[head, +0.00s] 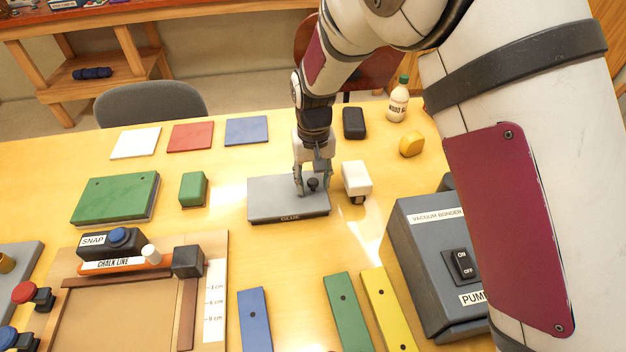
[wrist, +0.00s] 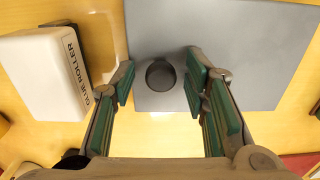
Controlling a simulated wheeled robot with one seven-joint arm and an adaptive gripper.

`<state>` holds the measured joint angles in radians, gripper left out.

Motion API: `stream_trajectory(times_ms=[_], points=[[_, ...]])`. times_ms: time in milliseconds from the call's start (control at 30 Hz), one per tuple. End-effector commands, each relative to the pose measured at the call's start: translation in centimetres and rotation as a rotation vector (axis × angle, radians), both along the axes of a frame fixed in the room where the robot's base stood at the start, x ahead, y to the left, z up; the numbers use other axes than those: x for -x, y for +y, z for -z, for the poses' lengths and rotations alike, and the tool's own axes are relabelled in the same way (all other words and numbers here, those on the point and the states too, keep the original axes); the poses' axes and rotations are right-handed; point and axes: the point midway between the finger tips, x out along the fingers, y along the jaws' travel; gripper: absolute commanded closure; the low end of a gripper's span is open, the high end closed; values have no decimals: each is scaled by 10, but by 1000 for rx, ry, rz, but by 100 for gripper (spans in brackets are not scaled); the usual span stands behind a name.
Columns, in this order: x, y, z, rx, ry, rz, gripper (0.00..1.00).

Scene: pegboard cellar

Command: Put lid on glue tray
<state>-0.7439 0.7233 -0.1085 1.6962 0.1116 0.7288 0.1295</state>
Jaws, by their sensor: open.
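A flat grey lid (head: 275,192) lies level over the glue tray, whose front edge reads "GLUE" (head: 290,217). The lid hides the tray's inside. A short black knob (head: 313,184) stands near the lid's right end; the wrist view shows the knob (wrist: 160,74) from above on the grey lid (wrist: 200,35). My gripper (head: 312,187) is low over the lid's right part. In the wrist view my gripper (wrist: 160,85) is open, with one green-padded finger on each side of the knob and gaps between. I cannot tell how snugly the lid sits.
A white glue roller (head: 356,178) stands close to the lid's right side. A green block (head: 193,189) is to the left. The vacuum bonder box (head: 440,255) is at the right. A glue bottle (head: 398,100) stands at the back.

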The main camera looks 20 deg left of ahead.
Motion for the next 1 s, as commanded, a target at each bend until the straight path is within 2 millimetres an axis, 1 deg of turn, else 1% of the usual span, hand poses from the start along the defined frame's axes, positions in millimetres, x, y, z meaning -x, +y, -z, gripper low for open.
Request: stream_trajectory(times_ms=[167, 400, 500, 600, 700, 800, 1000], points=[[-1, 1, -29, -4, -5, -1, 59], [-1, 1, -79, -4, -4, 0, 59], [-1, 1, -96, -3, -3, -1, 59], [-1, 0, -109, -2, -2, -1, 59], [0, 0, -116, -1, -2, -1, 59], [0, 0, -120, 0, -1, -1, 59], [0, 0, -120, 0, -1, 0, 59]])
